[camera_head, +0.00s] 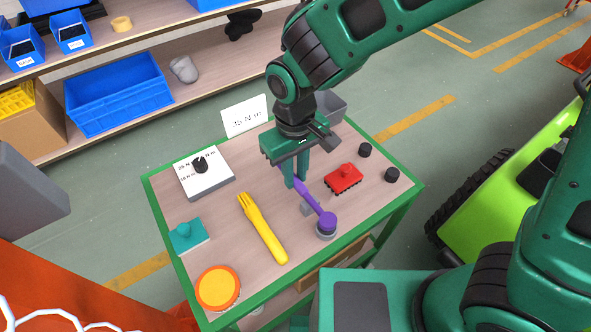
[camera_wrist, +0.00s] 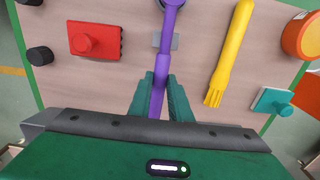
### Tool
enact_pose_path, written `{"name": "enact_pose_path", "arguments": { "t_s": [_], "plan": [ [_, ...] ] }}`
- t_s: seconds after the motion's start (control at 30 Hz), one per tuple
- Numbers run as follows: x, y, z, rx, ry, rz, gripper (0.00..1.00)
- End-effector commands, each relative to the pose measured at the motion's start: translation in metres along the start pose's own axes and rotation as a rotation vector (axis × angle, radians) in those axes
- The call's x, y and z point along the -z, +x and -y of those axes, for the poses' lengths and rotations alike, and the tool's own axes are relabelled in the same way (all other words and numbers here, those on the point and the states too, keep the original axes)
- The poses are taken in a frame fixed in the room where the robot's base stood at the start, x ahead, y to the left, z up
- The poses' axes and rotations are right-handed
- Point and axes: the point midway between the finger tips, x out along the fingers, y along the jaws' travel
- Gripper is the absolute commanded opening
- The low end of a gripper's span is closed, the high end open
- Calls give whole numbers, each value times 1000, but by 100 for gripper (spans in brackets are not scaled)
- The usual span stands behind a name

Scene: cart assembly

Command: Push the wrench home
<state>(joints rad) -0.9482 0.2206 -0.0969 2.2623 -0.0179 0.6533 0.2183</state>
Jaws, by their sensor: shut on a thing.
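The purple wrench (camera_head: 318,205) lies across the right half of the table. Its round head sits over a grey round base (camera_head: 326,235); how far down it sits I cannot tell. My gripper (camera_head: 296,184) is shut on the handle, at the end away from the head. In the wrist view the wrench (camera_wrist: 163,62) runs up from between the fingers of my gripper (camera_wrist: 160,92). A small grey block (camera_wrist: 166,41) is under the handle. The far handle end is hidden by my gripper.
A yellow fork-ended tool (camera_head: 263,230) lies left of the wrench, a red block (camera_head: 343,180) right of it. A teal block (camera_head: 188,236), an orange-yellow disc (camera_head: 218,288), a dial box (camera_head: 207,178) and two black knobs (camera_head: 391,175) stand around the green-edged table (camera_head: 285,289).

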Motion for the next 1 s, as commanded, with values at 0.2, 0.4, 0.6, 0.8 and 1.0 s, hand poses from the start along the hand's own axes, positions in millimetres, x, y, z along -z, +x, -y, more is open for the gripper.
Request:
{"name": "enact_pose_path", "arguments": {
  "t_s": [0.2,0.4,0.6,0.8,1.0],
  "plan": [
    [0,0,0,0,0,1,40],
    [0,0,0,0,0,1,40],
    [1,-16,-1,1,1,-3,40],
    [1,-54,0,2,0,-4,40],
    [1,-87,-1,1,0,-3,40]
  ]
}}
